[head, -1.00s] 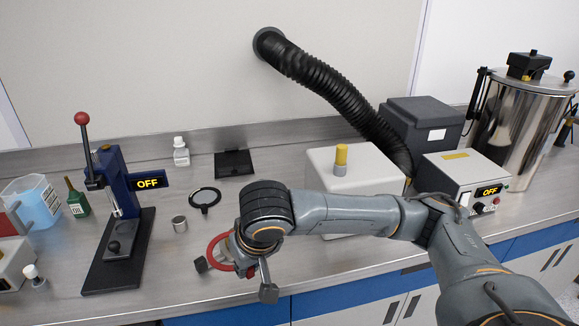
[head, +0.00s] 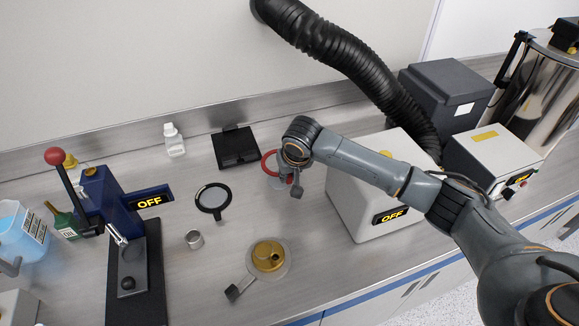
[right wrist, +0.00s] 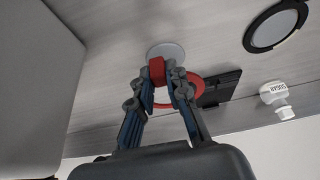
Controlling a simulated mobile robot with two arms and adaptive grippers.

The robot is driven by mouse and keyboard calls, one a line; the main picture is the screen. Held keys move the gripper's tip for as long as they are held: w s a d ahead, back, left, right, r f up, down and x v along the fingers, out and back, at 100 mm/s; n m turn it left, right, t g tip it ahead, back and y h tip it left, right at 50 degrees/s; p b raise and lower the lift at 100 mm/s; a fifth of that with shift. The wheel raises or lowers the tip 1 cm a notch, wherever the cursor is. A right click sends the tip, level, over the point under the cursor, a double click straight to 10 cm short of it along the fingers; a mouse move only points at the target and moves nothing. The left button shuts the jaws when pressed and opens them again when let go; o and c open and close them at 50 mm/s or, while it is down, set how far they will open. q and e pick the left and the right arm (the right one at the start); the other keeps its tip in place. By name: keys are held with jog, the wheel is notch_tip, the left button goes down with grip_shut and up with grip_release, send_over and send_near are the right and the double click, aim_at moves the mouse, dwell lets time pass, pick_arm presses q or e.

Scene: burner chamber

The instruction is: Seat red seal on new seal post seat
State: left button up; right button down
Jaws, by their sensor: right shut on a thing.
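The red seal is a red ring (head: 268,163) with a red tab. My right gripper (head: 287,178) is shut on it near the back of the bench, left of the white box. In the right wrist view the gripper (right wrist: 160,73) pinches the tab and the ring (right wrist: 201,86) sticks out to the right. A pale round disc (right wrist: 165,50) shows just past the fingertips; it may be the new seat. I cannot tell whether the seal touches it. A brass round piece on a pale disc (head: 268,256) stands nearer the front. My left gripper is not in view.
A black flat case (head: 236,147) and a round black-rimmed mirror-like disc (head: 213,199) lie left of the gripper. A small metal cup (head: 194,239) and a blue press (head: 128,222) stand further left. A white box (head: 355,205) is close on the right.

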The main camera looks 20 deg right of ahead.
jog(key=shift+w+a+f, duration=0.1)
jog(key=shift+w+f, duration=0.05)
jog(key=shift+w, duration=0.05)
jog(key=shift+p, duration=0.35)
jog(key=shift+s, duration=0.1)
notch_tip(320, 180, down, 4)
jog(key=shift+f+b, duration=0.1)
jog(key=shift+b, duration=0.7)
jog(key=shift+f+b, duration=0.3)
jog(key=shift+f, duration=0.5)
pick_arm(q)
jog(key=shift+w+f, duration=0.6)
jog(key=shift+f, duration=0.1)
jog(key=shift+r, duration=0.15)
